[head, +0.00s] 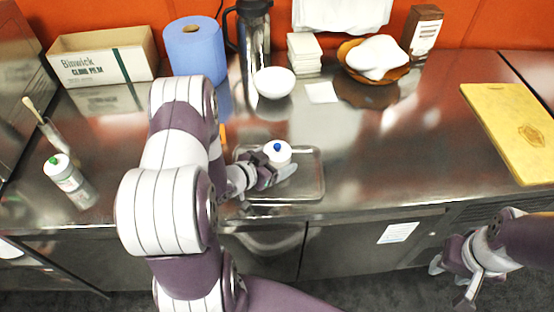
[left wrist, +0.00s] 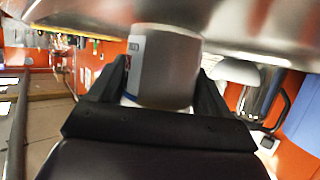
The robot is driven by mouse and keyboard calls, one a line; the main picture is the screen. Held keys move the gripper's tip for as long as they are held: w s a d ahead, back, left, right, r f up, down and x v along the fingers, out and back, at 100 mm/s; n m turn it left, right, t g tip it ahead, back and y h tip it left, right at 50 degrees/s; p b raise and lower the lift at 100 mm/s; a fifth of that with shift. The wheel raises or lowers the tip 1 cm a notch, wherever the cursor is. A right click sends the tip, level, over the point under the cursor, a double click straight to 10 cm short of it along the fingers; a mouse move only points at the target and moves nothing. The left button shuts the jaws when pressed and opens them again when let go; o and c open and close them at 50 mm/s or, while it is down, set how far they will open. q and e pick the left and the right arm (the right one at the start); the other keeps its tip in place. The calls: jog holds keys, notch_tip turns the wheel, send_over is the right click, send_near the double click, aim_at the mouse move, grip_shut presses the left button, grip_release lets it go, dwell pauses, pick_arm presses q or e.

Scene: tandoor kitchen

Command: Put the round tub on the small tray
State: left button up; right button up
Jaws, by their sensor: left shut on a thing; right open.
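The round tub (head: 277,153) is white with a blue dot on top. It stands over the small tray (head: 312,191), a shallow metal tray near the counter's front edge. My left gripper (head: 273,172) is shut on the tub. In the left wrist view the tub (left wrist: 163,68) fills the space between the dark fingers. I cannot tell whether the tub's base touches the tray, as the gripper hides it. My right gripper (head: 455,275) is open and empty, low at the right in front of the counter.
A white bowl (head: 274,82), a steel jug (head: 253,40) and a blue paper roll (head: 195,47) stand behind the tray. A green-capped bottle (head: 70,181) is at the left. A yellow board (head: 505,125) lies at the right. The counter right of the tray is clear.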

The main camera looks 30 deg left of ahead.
pick_arm(q)
jog(key=shift+d+f, duration=0.15)
jog(key=shift+f, duration=0.05)
jog(key=o, duration=1.3)
jog(key=shift+s+r, duration=0.2)
jog(key=shift+r, duration=0.1)
jog(key=v, duration=1.1)
jog(key=shift+s, duration=0.15)
jog(key=w+a+g+y, duration=0.2)
jog(key=shift+w+f+g+y, duration=0.2)
jog(key=shift+f+g+y, duration=0.1)
jog(key=shift+g, duration=0.1)
jog(key=s+d+r+n+g, duration=0.1)
jog(key=s+d+r+g, duration=0.1)
jog(key=d, duration=0.2)
jog(key=s+d+r+n+g+y, duration=0.1)
jog(key=s+d+r+g, duration=0.1)
jog(key=d+g, duration=0.1)
jog(key=s+d+r+n+g, duration=0.1)
jog(key=s+d+r+g, duration=0.1)
jog(key=d, duration=0.3)
jog(key=shift+s+d+g+y, duration=0.2)
jog(key=shift+s+g+y, duration=0.25)
jog(key=shift+g, duration=0.25)
